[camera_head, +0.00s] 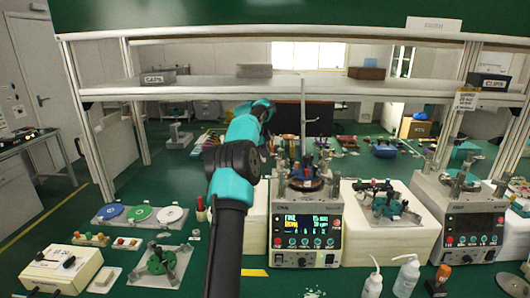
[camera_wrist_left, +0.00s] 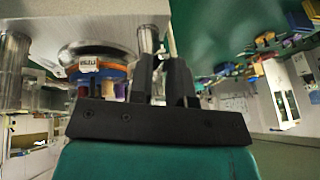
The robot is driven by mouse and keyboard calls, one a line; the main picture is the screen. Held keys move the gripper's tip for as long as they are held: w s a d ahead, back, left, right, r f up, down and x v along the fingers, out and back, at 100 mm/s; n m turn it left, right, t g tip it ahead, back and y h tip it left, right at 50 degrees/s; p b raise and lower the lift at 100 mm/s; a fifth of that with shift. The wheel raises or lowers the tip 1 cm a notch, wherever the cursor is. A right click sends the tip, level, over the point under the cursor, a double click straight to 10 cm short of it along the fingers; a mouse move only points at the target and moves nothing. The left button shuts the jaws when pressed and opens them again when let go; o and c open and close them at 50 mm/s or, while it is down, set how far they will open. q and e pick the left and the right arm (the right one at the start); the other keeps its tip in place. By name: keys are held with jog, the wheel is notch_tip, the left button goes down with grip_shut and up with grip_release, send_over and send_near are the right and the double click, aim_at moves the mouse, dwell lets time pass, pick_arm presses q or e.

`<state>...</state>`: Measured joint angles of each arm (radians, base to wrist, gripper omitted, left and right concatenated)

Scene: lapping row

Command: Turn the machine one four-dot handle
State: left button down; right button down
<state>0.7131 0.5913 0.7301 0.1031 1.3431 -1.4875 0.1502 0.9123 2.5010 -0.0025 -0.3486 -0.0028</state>
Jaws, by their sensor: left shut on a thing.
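Machine one (camera_head: 305,233) appears to be the middle bench machine, with a lit display and a round lapping plate on top. Its plate shows in the left wrist view (camera_wrist_left: 95,50), with a small white label, an orange ring and metal posts around it. My left arm rises in front of the machine's left side in the head view, and its gripper is hard to make out there. In the left wrist view my left gripper (camera_wrist_left: 161,65) is shut close beside the plate, at a thin pale handle (camera_wrist_left: 172,42). The fingers hide most of that handle, and no dots are readable. My right gripper is not in view.
A second machine (camera_head: 472,222) stands at the right. A white block with a green fixture (camera_head: 388,205) stands between the machines. White bottles (camera_head: 407,275) stand in front. Coloured discs (camera_head: 140,213) and a beige box (camera_head: 62,268) lie at the left. A shelf (camera_head: 210,88) crosses above.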

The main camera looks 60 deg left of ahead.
pick_arm(q)
jog(key=c, duration=1.1)
grip_release()
jog(key=shift+r, duration=0.1)
jog(key=v, duration=1.2)
